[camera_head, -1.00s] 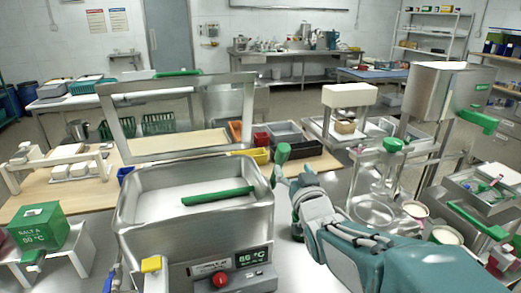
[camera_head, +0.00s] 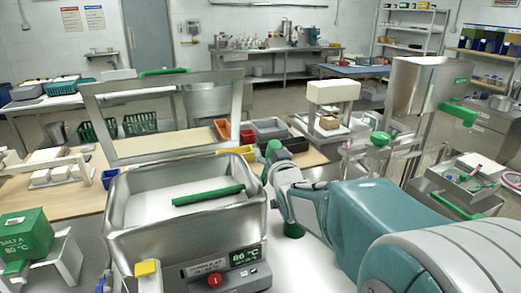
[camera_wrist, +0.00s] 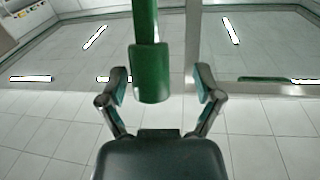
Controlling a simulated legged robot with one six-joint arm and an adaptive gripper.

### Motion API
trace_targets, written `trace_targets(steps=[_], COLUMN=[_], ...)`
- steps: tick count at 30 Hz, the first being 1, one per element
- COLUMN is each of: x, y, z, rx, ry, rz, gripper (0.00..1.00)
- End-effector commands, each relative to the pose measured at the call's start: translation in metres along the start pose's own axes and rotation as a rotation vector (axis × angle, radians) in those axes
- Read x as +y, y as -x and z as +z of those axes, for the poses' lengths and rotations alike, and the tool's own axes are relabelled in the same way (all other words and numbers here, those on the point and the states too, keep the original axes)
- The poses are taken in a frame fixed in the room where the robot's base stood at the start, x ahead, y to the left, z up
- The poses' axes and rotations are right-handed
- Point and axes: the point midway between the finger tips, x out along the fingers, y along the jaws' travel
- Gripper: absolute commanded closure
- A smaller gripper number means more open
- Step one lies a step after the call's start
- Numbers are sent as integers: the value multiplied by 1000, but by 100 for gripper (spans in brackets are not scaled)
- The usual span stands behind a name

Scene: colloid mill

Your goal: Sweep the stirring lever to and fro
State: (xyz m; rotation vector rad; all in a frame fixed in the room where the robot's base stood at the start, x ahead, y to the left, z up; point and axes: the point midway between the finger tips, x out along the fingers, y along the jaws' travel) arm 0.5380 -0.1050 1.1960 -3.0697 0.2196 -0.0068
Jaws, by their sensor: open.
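The stirring lever shows a green grip (camera_head: 273,147) at the right rim of the steel vat (camera_head: 127,235) in the head view. In the wrist view a green grip (camera_wrist: 150,78) hangs from the top edge into the space between my fingers. My gripper (camera_wrist: 160,73) is open, one finger on each side of the grip, with a visible gap on both sides. In the head view my gripper (camera_head: 275,170) is at the lever, and my arm hides its lower part.
The vat's front panel has a red knob (camera_head: 215,280) and a display reading 86 °C. A steel frame (camera_head: 92,125) stands behind the vat. A green box (camera_head: 25,233) is at left. Coloured bins (camera_head: 268,130) lie beyond the lever. A steel hopper machine (camera_head: 425,90) stands at right.

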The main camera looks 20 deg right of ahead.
Motion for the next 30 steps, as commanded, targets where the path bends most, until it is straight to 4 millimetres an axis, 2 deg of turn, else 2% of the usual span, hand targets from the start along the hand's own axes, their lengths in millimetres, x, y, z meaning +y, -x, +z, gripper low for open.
trace_targets(steps=[4,12,14,15,18,26,30], x=[2,0,0,0,0,-1,-2], y=[-10,-10,-10,-10,-10,-12,-20], z=[0,0,0,0,0,0,-1], rx=[-1,0,0,0,0,-5,-22], ry=[-2,0,0,0,0,1,4], rz=[1,0,0,0,0,-1,-1], gripper=[17,17,43,61,100,100,100])
